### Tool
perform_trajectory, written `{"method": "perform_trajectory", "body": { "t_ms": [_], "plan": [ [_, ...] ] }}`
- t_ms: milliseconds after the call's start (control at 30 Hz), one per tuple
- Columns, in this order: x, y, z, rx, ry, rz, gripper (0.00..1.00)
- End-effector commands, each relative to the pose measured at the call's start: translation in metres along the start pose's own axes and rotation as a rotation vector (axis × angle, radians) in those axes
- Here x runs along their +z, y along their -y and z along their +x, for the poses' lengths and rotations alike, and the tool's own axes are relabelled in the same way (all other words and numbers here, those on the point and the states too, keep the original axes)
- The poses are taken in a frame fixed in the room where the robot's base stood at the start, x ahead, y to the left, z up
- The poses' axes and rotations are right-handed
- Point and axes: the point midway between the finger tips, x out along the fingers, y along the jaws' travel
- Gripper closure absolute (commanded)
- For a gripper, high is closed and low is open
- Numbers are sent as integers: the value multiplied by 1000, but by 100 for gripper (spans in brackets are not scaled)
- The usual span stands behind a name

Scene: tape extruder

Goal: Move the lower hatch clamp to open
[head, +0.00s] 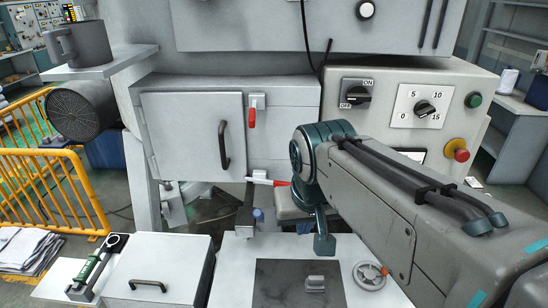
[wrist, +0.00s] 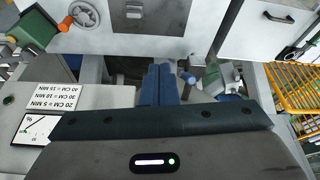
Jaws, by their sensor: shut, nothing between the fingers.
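The hatch door (head: 195,135) is a grey panel with a black handle, and it looks closed. At its upper right a clamp with a red handle (head: 252,118) hangs down. Below the door's lower right, the lower hatch clamp (head: 262,182) shows as a white lever lying sideways, its red end close to my arm. My gripper (head: 323,243) is low and to the right of this clamp, apart from it. Its blue fingers (wrist: 158,85) are shut and empty in the wrist view. I cannot make out the lower clamp in the wrist view.
A blue-topped knob (head: 258,214) stands below the clamp. A white table with a dark plate (head: 275,284) and a handwheel (head: 369,275) lies in front. A control panel (head: 410,110) is at the right. Yellow railings (head: 50,185) stand at the left.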

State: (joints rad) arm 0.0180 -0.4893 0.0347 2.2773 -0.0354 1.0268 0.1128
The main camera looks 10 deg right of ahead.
Motion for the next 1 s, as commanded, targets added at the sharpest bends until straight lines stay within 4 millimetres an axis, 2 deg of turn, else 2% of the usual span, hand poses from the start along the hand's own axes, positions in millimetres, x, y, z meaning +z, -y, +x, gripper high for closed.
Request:
{"method": "perform_trajectory", "body": {
  "t_ms": [33, 200, 400, 500, 600, 767, 867, 1000],
  "plan": [
    [-19, 1, -10, 11, -1, 26, 100],
    [-73, 3, -48, 49, 2, 127, 100],
    [-125, 4, -87, 86, 0, 249, 100],
    [-143, 5, -101, 99, -1, 300, 100],
    [-154, 5, -111, 106, -2, 338, 100],
    [-162, 4, -117, 113, -3, 367, 100],
    [-163, 3, -113, 114, -2, 370, 100],
    [-162, 1, -93, 114, 0, 370, 100]
  ]
}}
